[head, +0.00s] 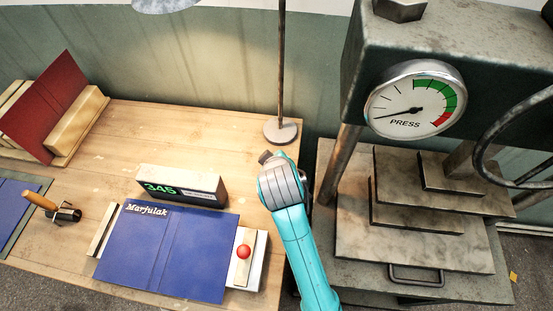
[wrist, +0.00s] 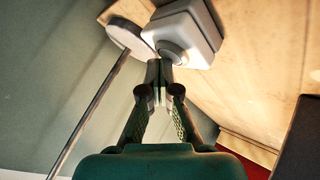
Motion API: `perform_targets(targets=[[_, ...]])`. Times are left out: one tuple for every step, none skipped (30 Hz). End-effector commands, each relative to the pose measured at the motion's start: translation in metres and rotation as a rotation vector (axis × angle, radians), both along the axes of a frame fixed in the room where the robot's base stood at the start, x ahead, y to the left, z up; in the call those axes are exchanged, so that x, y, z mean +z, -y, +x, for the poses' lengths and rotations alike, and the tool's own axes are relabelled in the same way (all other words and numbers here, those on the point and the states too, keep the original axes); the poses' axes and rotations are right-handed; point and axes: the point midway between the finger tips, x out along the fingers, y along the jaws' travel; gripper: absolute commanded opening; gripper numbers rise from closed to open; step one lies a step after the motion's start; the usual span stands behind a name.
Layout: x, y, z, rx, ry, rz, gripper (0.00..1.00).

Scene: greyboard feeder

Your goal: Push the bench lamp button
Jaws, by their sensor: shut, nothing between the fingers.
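The bench lamp button is a round grey button (wrist: 171,50) on the face of a pale grey box (wrist: 188,22) in the wrist view. My gripper (wrist: 159,66) is shut and empty, with its fingertips just below the button in the picture. I cannot tell whether the tips touch it. The lamp's round base (wrist: 124,35) is to the left of the box. In the head view, the lamp base (head: 281,132) stands on the bench, and my arm hides the button and most of my gripper.
A press with a gauge (head: 415,99) stands close on the right. The lamp pole (head: 281,60) rises behind my arm.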

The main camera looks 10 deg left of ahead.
Motion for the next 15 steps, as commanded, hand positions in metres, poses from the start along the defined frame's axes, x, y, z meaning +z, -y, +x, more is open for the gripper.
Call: perform_targets(targets=[[0.0006,0.0001,-0.0001,-0.001,-0.001,-0.001,0.00],[0.0015,0.0001,0.0000,-0.001,-0.001,-0.001,0.00],[0.0029,0.0001,0.0000,0.000,0.000,0.000,0.00],[0.0040,0.0001,0.0000,-0.001,-0.001,-0.001,0.00],[0.0052,0.0002,-0.0001,-0.001,-0.001,-0.001,0.00],[0.0066,0.0002,-0.0001,-0.001,-0.001,-0.001,0.00],[0.0076,0.0002,-0.0001,-0.001,-0.001,-0.001,0.00],[0.0082,0.0003,-0.0002,0.000,0.000,0.000,0.00],[0.0086,0.0003,-0.0002,-0.001,-0.001,-0.001,0.00],[0.0086,0.0003,-0.0002,-0.001,-0.001,-0.001,0.00],[0.0086,0.0003,-0.0003,-0.001,-0.001,-0.001,0.00],[0.0085,0.0003,-0.0002,-0.001,-0.001,-0.001,0.00],[0.0085,0.0002,-0.0002,-0.001,-0.001,-0.001,0.00],[0.0086,0.0002,-0.0002,0.000,0.000,0.000,0.00],[0.0086,0.0003,-0.0002,0.000,0.000,0.000,0.00]])
